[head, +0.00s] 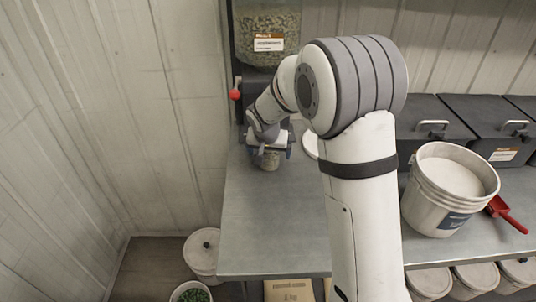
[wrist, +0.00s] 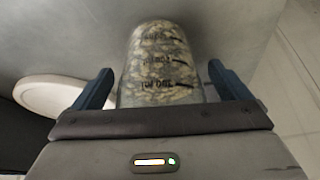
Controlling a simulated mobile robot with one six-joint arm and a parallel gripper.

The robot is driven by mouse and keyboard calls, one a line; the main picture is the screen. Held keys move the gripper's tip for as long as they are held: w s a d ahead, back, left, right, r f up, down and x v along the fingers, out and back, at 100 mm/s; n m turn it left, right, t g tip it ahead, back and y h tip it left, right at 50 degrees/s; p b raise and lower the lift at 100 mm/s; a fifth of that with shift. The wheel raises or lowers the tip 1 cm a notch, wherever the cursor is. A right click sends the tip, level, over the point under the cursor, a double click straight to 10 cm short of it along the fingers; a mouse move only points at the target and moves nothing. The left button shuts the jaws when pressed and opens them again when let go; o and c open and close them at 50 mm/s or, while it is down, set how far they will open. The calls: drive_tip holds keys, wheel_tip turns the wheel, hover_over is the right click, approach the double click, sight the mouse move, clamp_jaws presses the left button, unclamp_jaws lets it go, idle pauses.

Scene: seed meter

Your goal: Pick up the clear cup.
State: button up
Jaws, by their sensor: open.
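The clear cup (wrist: 160,72) holds pale seeds and has dark measuring marks on its side. In the wrist view it sits between the two blue fingers of my gripper (wrist: 161,88), with a gap showing on each side. My gripper is open. In the head view the cup (head: 268,160) stands on the grey table below the seed meter, and my gripper (head: 270,152) is around its upper part. My gripper hides the cup's top there.
The seed meter (head: 268,30) with a red knob (head: 235,95) stands behind the cup. A white round lid (wrist: 52,94) lies left of it in the wrist view. A white bucket (head: 432,208) and red scoop (head: 508,216) are at right. The table's front left (head: 265,235) is clear.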

drive_tip(key=c, duration=1.2)
drive_tip(key=shift+r, duration=0.15)
drive_tip(key=shift+c, duration=0.2)
